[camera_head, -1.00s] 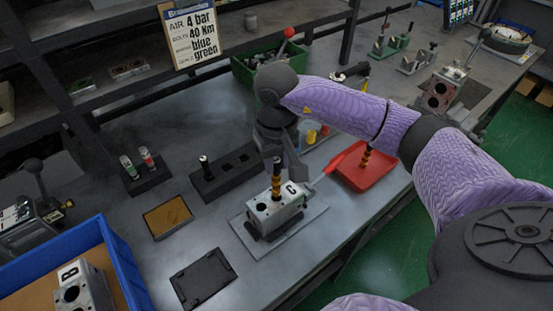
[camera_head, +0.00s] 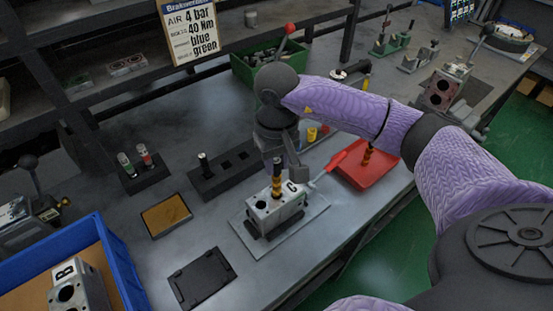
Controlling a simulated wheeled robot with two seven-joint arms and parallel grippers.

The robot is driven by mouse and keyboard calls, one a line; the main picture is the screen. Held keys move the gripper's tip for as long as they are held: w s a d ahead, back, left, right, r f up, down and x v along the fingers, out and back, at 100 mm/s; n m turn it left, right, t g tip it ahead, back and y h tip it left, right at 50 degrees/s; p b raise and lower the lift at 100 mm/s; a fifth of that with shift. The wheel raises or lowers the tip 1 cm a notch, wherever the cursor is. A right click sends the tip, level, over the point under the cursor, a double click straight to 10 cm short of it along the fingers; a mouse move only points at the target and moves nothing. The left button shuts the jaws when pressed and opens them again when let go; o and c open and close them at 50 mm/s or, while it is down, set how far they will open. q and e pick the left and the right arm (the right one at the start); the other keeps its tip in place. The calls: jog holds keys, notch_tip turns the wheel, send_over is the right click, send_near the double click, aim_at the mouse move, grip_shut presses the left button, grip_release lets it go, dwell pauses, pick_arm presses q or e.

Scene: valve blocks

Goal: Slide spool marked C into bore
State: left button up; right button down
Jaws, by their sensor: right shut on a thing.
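The valve block marked C (camera_head: 270,216) sits on a grey plate (camera_head: 312,207) in the middle of the bench. A spool with gold and black bands (camera_head: 277,182) stands upright at the block's top, its lower end at or in a bore; the depth is hard to tell. My right gripper (camera_head: 281,162) points down over the block and is shut on the spool's upper part, which its fingers partly hide. Another bore shows open on the block's near left top. My left gripper is not in view.
A black rack (camera_head: 222,174) with one spool stands left of the block. A red tray (camera_head: 372,168) with another spool and a red-handled tool lies to the right. A blue crate (camera_head: 122,262) holds block B (camera_head: 75,288). A black tray (camera_head: 202,278) lies in front; a green bin (camera_head: 243,72) stands behind.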

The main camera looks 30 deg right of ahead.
aim_at(277, 183)
jog(key=shift+f+b, duration=2)
jog(key=shift+f, duration=0.3)
jog(key=shift+f+b, duration=1)
jog(key=shift+f, duration=0.1)
jog(key=shift+c, duration=2)
grip_release()
jog(key=shift+r, duration=0.1)
notch_tip(277, 183, up, 10)
jog(key=shift+f+p, duration=0.1)
jog(key=shift+p, duration=0.95)
